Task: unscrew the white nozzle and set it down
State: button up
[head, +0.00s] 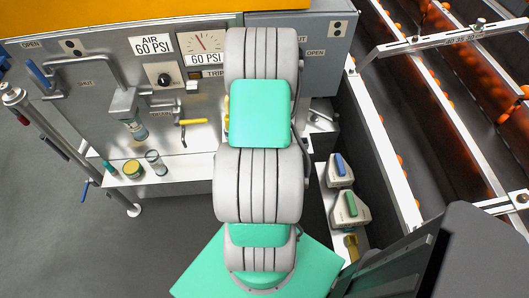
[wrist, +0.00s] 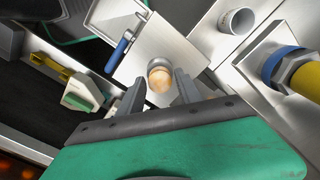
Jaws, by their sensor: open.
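My gripper (wrist: 160,88) is open in the wrist view, with its two dark fingers spread. Between and just beyond the fingertips is a small round tan piece with a pale collar (wrist: 160,77), over a bright metal surface. I cannot tell whether the fingers touch it. A short white hollow cylinder (wrist: 238,21) stands at the upper right of the wrist view, apart from the gripper. I cannot tell for sure which of these is the white nozzle. In the head view my arm hides the gripper and the spot it works at.
A yellow pipe with a blue ring and metal nut (wrist: 290,70) is close on the right. A blue-handled lever (wrist: 119,51) is at upper left. In the head view a ledge (head: 180,168) carries a glass (head: 155,161) and a yellow-topped jar (head: 133,169). A conveyor (head: 440,110) lies right.

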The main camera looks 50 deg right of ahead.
jog(key=shift+m, duration=0.9)
jog(key=shift+m, duration=1.7)
jog(key=c, duration=0.7)
jog(key=shift+n, duration=0.9)
jog(key=shift+c, duration=0.2)
jog(key=shift+n, duration=1.7)
